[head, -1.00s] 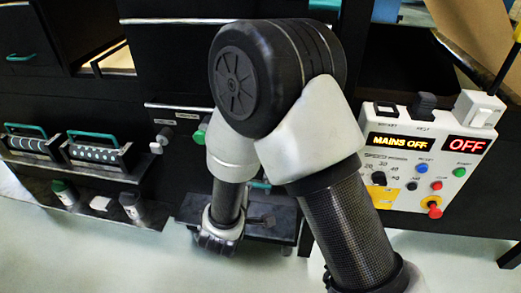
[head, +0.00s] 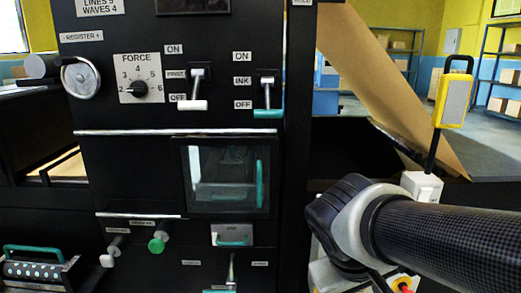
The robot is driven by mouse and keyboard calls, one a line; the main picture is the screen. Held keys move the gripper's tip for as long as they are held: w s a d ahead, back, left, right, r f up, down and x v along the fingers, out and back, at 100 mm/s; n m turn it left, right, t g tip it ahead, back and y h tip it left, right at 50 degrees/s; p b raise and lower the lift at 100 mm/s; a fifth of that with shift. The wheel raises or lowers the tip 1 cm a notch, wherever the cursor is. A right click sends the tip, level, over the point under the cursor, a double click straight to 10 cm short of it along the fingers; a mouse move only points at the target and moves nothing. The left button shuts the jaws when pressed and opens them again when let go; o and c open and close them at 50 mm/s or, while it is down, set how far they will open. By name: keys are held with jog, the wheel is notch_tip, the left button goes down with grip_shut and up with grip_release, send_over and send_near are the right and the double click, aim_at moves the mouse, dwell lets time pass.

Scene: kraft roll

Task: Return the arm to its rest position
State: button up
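My arm enters the head view from the lower right, with a dark carbon-patterned link and a black-and-grey joint. It lies in front of the black machine's right side and covers most of the control box there. My gripper is not in view, so I cannot see its fingers or whether it holds anything.
The black machine front (head: 135,165) fills the left and middle, with a handwheel (head: 81,77), a force dial (head: 139,86), levers and a glazed window (head: 222,175). A brown paper sheet (head: 375,80) slopes at the right, behind a yellow-framed post unit (head: 453,98). Shelves stand far back.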

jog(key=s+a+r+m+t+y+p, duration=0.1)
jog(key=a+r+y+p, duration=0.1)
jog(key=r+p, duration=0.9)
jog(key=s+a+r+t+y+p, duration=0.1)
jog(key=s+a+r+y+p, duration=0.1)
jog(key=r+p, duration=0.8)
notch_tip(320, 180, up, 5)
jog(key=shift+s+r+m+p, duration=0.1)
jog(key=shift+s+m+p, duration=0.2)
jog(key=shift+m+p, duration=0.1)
